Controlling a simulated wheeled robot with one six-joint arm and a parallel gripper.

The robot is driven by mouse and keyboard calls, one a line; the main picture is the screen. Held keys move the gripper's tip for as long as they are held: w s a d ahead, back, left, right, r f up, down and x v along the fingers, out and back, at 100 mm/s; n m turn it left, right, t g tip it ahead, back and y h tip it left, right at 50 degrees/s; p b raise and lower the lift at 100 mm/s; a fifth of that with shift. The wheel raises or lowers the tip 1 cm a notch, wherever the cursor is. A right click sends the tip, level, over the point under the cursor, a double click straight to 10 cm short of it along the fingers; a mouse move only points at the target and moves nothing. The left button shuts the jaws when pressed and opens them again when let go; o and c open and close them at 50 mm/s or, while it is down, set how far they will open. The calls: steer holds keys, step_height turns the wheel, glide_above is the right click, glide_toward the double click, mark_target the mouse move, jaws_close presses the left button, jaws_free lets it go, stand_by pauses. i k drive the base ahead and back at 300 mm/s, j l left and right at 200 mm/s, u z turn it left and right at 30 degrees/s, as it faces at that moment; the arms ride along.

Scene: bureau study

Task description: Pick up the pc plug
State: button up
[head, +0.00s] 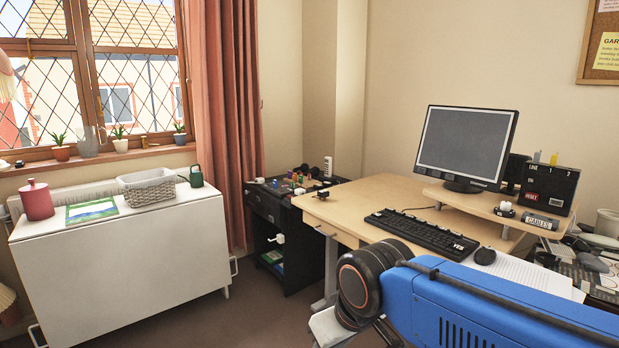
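I cannot tell for sure which thing is the pc plug. A small white item with black parts (505,208) sits on the wooden riser, left of a box labelled "CABLES" (541,221). A small dark item (322,194) lies near the left corner of the desk. A white item (280,239) shows on the front of the dark cabinet. My blue arm crosses the lower right, in front of the desk.
The wooden desk (366,197) holds a keyboard (421,232), a mouse (485,256) and papers. A monitor (466,145) and a black box (548,187) stand on the riser (463,202). A dark cabinet (298,259) with clutter and a white table (118,255) stand left.

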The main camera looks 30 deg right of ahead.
mark_target(323, 193)
steer(key=i+z, duration=0.35)
steer(key=i, duration=0.35)
steer(key=i+j+z, duration=0.15)
steer(key=i+z, duration=0.25)
steer(key=i, duration=0.65)
